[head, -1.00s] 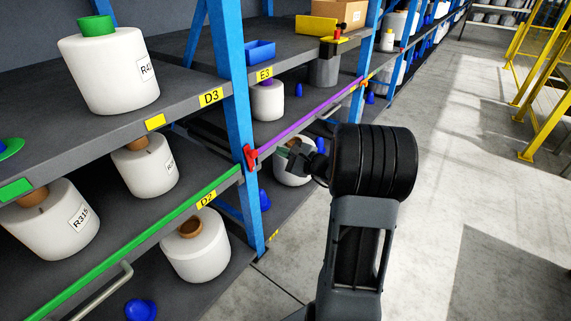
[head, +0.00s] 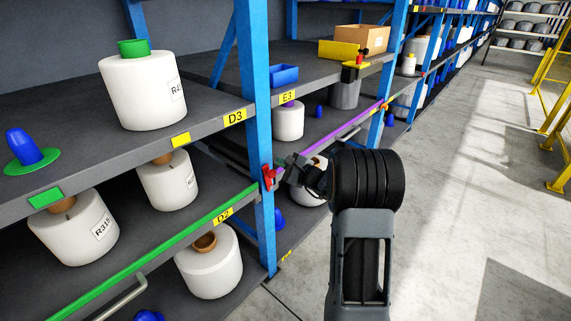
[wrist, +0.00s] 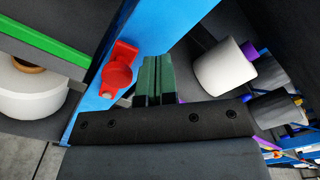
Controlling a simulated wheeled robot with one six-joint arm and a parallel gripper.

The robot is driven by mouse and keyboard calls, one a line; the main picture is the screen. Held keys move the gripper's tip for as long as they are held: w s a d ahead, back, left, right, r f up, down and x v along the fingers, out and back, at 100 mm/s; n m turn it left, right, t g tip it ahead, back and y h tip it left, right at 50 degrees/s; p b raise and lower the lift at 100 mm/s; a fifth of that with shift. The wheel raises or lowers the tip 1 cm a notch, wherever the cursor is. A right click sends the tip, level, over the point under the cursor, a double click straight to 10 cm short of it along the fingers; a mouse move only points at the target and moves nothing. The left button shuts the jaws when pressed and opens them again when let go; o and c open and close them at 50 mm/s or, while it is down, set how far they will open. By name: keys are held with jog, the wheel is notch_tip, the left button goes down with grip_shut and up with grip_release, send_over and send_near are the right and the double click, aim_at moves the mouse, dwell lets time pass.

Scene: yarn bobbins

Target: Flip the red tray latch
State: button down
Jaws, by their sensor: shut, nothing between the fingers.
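The red latch (head: 268,177) is mounted on the blue upright post, between the green-edged tray and the purple-edged tray. In the wrist view the red latch (wrist: 117,72) sits on the blue post just left of my fingers, with its round knob and upper tab visible. My gripper (wrist: 154,75) is shut with nothing between its green-grey fingers. In the head view my gripper (head: 290,170) is just right of the latch, near the purple rail's left end. A small gap seems to lie between fingers and latch; contact cannot be told for certain.
The green-edged tray (head: 150,250) with a metal handle is on the left. The purple rail (head: 345,125) runs to the right. White bobbins (head: 210,265) stand on the shelves around the post. The floor (head: 450,210) on the right is clear.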

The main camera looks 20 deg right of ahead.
dwell(0.4)
jog(key=shift+s+a+f+b, duration=0.2)
jog(key=shift+a+f+b, duration=0.25)
jog(key=shift+f+b, duration=0.2)
jog(key=shift+s+a+f+b, duration=0.15)
jog(key=shift+a+f+b, duration=0.3)
jog(key=shift+b, duration=0.3)
jog(key=d+r+v, duration=0.1)
jog(key=v, duration=0.7)
jog(key=shift+r, duration=0.2)
jog(key=shift+w+a, duration=0.1)
jog(key=shift+w, duration=0.05)
